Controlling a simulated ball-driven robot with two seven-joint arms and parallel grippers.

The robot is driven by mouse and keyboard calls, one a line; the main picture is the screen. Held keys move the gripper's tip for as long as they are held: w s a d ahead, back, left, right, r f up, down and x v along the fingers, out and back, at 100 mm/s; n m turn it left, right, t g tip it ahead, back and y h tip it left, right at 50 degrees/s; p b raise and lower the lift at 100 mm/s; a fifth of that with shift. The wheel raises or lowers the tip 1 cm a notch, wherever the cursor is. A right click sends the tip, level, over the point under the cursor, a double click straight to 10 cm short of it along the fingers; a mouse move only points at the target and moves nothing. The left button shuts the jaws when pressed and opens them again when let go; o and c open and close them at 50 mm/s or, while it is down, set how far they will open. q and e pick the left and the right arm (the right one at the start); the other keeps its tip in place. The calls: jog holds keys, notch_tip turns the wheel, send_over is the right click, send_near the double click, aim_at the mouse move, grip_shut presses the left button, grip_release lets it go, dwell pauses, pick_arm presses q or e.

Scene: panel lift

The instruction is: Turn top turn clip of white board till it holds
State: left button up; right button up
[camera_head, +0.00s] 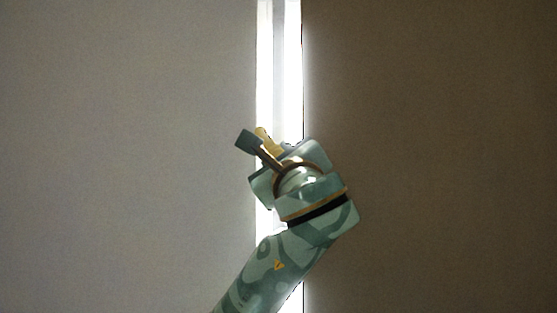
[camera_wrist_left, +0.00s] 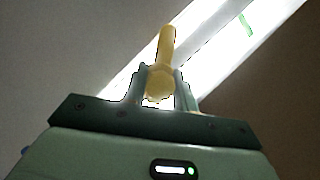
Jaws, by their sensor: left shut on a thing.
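The yellow turn clip (camera_wrist_left: 167,45) stands up between my left gripper's fingers (camera_wrist_left: 161,78) in the left wrist view, its round end between them. In the head view the clip (camera_head: 263,134) shows only in part, behind the fingers of my left gripper (camera_head: 256,141). My left gripper is shut on the clip. The pale board (camera_head: 120,150), which I take for the white board, fills the left of the head view. The clip sits near its right edge, against the bright strip. My right gripper is not in view.
A brown panel (camera_head: 440,150) fills the right of the head view. A bright upright strip (camera_head: 279,60) lies between it and the pale board. A small green mark (camera_wrist_left: 246,25) shows on the strip in the wrist view. My left arm covers the lower middle.

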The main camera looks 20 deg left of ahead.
pick_arm(q)
jog(key=n+g+y, duration=0.1)
jog(key=n, duration=0.2)
jog(key=shift+n, duration=0.3)
jog(key=n+g+p, duration=0.1)
jog(key=n, duration=0.2)
jog(key=shift+g, duration=0.3)
jog(key=n+g+p, duration=0.1)
jog(key=n+p, duration=0.1)
jog(key=n, duration=0.1)
jog(key=shift+n, duration=0.3)
jog(key=shift+f+n+g+p, duration=0.1)
jog(key=shift+n+g+p, duration=0.5)
jog(key=shift+n+p, duration=0.55)
jog(key=shift+f, duration=0.1)
jog(key=o, duration=0.7)
jog(key=shift+a, duration=0.1)
